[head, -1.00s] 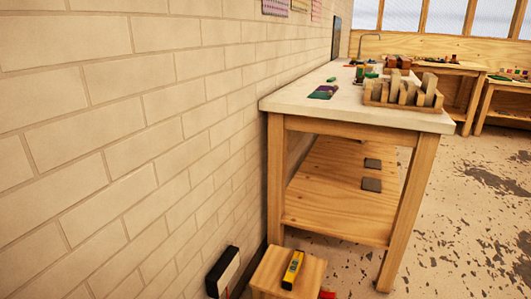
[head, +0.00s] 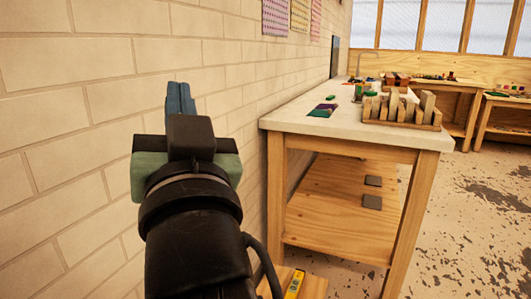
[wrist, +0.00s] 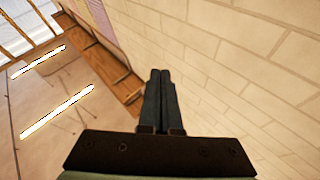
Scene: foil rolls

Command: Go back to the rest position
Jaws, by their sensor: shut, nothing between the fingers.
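My gripper (head: 180,98) is raised in front of the brick wall in the head view, left of the workbench. Its fingers point up and away from me. In the wrist view my gripper (wrist: 160,75) shows two dark fingers side by side and touching, with nothing between them. The fingers look apart from the wall.
A brick wall (head: 80,75) runs along the left, and also fills the right of the wrist view (wrist: 250,70). A workbench (head: 290,122) holds a wooden rack (head: 400,122) and small coloured items. A yellow level (head: 294,286) lies low in front. Floor at right is clear.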

